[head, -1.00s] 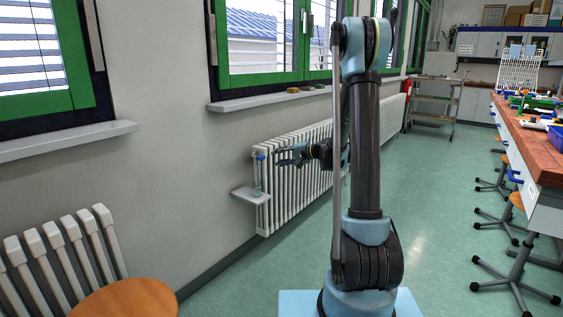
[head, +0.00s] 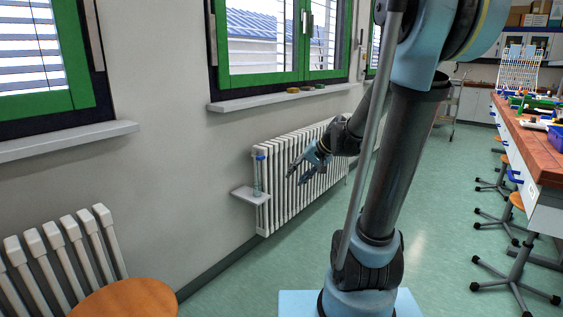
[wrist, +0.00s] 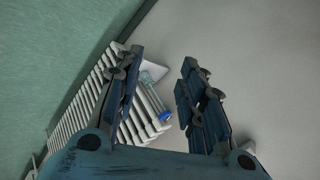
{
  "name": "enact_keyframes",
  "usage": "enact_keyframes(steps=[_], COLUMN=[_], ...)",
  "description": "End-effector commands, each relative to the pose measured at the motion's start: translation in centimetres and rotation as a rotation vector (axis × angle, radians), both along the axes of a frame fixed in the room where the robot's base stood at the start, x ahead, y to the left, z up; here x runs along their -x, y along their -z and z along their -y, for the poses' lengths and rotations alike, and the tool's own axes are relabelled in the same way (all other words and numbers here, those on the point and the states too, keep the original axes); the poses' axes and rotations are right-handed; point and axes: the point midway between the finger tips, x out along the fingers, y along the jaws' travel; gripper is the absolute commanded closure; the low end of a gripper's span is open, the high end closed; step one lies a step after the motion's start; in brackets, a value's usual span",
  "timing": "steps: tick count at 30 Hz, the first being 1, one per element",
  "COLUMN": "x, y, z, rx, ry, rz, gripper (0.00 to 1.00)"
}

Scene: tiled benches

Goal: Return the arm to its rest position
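My gripper (head: 297,174) hangs in front of the white radiator, to the right of a small wall shelf (head: 243,193). In the wrist view my gripper (wrist: 162,60) has its two dark blue fingers spread apart with nothing held between them. A slim clear bottle or tube with a blue cap (head: 258,174) stands upright on the shelf, apart from my gripper. In the wrist view the bottle (wrist: 151,90) shows beyond the gap between the fingers. My arm is bent and leans to the right.
The radiator (head: 297,190) runs along the wall under the window sill (head: 285,97). A round wooden stool seat (head: 125,300) is at the lower left. A tiled bench (head: 541,150) with stools stands at the right. Green floor between is open.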

Motion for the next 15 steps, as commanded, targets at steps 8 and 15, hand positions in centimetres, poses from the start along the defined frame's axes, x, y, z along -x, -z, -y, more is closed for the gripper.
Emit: enact_keyframes(steps=[8,15], x=[7.1,12.9], y=[1.5,3.3], z=[3.0,6.0], rx=[0.166,0.311], ry=[-0.033,-0.057], rz=[-0.036,-0.069], gripper=[0.63,0.63])
